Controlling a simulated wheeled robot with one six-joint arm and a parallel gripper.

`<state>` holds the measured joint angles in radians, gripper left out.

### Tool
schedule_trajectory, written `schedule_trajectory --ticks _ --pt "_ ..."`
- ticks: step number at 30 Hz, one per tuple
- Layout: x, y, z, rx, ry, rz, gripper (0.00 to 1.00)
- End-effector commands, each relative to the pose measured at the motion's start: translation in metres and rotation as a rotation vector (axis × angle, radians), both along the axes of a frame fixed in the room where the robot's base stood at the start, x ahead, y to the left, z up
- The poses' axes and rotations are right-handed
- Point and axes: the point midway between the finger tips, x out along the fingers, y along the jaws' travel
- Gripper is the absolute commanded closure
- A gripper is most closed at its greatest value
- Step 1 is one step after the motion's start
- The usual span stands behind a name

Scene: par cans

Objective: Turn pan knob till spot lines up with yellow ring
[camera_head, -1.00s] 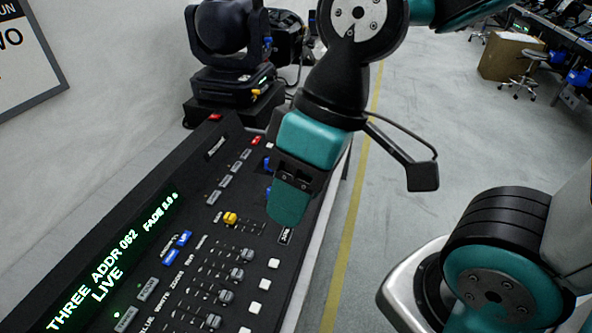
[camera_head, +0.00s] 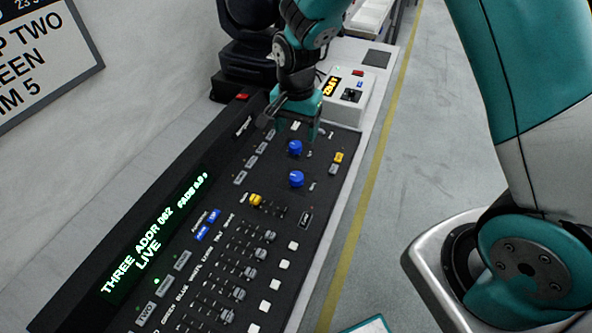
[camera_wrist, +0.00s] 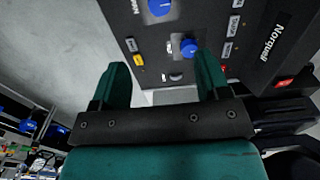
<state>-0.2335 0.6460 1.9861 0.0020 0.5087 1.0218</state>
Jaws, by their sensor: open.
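Two blue knobs stand on the black lighting console (camera_head: 268,222). The far knob (camera_head: 295,147) is just below my gripper (camera_head: 297,132) in the head view; the near knob (camera_head: 296,179) is a little closer. In the wrist view my open gripper (camera_wrist: 160,62) is empty; one blue knob (camera_wrist: 188,47) appears beyond the fingertips, nearer the right finger, and the other (camera_wrist: 158,8) is at the top edge. Contact with a knob cannot be told. No light spot or yellow ring shows.
Open floor with a yellow line (camera_head: 372,185) lies right.

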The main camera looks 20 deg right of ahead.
Motion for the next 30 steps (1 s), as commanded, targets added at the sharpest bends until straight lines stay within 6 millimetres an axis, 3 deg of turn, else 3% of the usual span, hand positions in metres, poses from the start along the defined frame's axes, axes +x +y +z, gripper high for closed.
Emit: schedule_trajectory --ticks 18,24,30 --pt "-0.002 0.0 -0.13 0.001 0.005 0.003 0.31" --pt "-0.002 0.0 -0.154 0.001 0.003 0.004 0.31" --pt "-0.001 0.0 -0.162 0.001 0.001 0.004 0.31"
